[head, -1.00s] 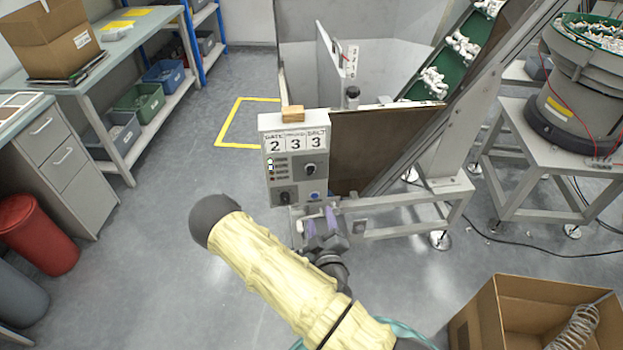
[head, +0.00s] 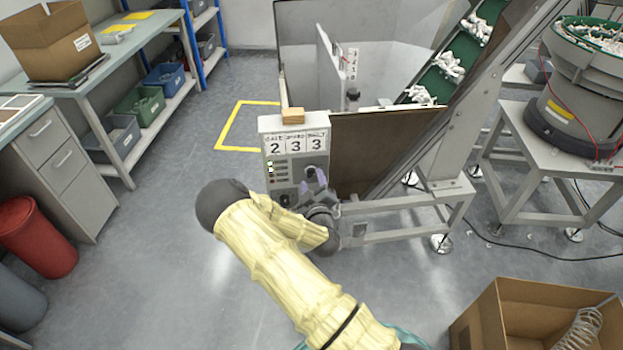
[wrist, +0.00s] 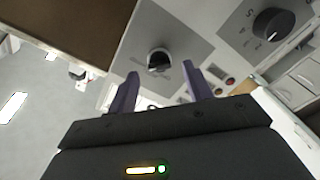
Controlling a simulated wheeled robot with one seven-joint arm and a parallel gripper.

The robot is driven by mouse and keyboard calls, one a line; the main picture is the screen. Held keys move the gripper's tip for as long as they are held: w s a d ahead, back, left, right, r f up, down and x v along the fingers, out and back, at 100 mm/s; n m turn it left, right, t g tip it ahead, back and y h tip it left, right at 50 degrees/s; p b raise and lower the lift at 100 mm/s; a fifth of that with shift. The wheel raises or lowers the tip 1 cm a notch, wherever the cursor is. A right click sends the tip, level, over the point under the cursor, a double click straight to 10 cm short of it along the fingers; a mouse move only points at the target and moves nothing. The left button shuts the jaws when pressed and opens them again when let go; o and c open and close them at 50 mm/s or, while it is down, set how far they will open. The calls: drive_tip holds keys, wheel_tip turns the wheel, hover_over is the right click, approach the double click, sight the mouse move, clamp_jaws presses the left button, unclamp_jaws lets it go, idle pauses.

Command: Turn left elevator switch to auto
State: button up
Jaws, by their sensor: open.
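The control panel (head: 268,152) is a grey box with several small lights and dark knobs. My gripper (head: 315,180) is open at its right side, purple fingers pointing at the panel and partly hiding the upper right knob. In the wrist view, a dark round switch knob (wrist: 158,60) with a light rim sits beyond and between the open fingertips of my gripper (wrist: 163,80), with no visible contact. A second, larger black knob (wrist: 272,22) with markings around it is at upper right. The switch labels and setting are too small to read.
The elevator conveyor (head: 436,76) with white parts rises behind. An open cardboard box (head: 490,312) stands at lower right. The floor left of the panel is clear.

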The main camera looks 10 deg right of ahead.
drive_tip(key=shift+w, duration=0.75)
drive_tip(key=c, duration=1)
